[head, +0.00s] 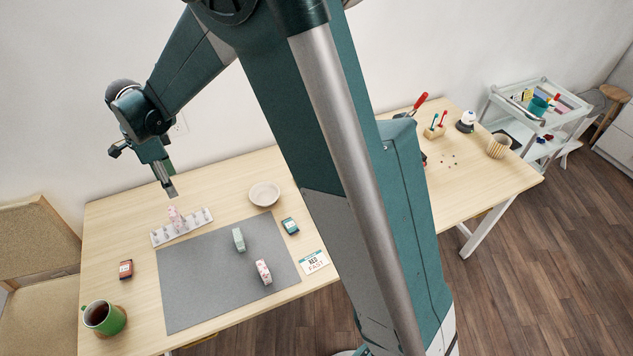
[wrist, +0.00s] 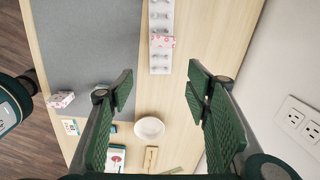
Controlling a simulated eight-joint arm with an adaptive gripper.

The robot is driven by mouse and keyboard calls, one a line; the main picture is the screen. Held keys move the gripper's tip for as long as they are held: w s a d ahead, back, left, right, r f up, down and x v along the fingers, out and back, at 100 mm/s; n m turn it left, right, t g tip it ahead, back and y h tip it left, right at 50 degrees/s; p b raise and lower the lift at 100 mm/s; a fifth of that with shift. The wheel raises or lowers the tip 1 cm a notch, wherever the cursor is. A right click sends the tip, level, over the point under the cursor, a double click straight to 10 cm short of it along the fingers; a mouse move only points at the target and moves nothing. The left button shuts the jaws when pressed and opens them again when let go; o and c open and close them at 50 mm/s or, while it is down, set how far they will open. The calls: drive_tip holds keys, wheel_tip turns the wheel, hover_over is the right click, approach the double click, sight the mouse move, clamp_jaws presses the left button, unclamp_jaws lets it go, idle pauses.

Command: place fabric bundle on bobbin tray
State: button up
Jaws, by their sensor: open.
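A pink-and-white patterned fabric bundle (head: 175,217) stands on the pale bobbin tray (head: 196,227), at the back left of the table. In the wrist view the bundle (wrist: 162,41) rests on the tray (wrist: 159,64) among its pegs, clear of both fingers. My gripper (head: 171,191) is just above the bundle in the head view. In the wrist view my gripper (wrist: 160,88) is open with nothing between its fingers. A mint-green bundle (head: 238,240) and another pink patterned bundle (head: 263,272) stand on the grey mat (head: 195,290).
A white bowl (head: 264,193) and a teal box (head: 290,226) are right of the tray. A dark red box (head: 126,269) and a green mug (head: 108,320) are at the left. A card (head: 314,262) lies at the right. The wall is close behind the table.

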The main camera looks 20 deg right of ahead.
drive_tip(key=s+d+r+n+t, duration=0.1)
drive_tip(key=s+d+r+n, duration=0.3)
drive_tip(key=d, duration=0.3)
drive_tip(key=s+d+r+n+t, duration=0.1)
drive_tip(key=s+d+r, duration=0.4)
drive_tip(key=d+r, duration=0.15)
drive_tip(key=s+d+r+n+t, duration=0.1)
drive_tip(key=s+d+r+n, duration=0.3)
drive_tip(key=d, duration=0.4)
drive_tip(key=s+d+n+t, duration=0.1)
drive_tip(key=s+d+n, duration=0.2)
drive_tip(key=s+d, duration=0.4)
drive_tip(key=s+d+n+t, duration=0.2)
drive_tip(key=s+d+n, duration=0.2)
drive_tip(key=s, duration=0.8)
drive_tip(key=d, duration=0.2)
drive_tip(key=shift+d+r+n+t, duration=0.3)
drive_tip(key=shift+d, duration=0.05)
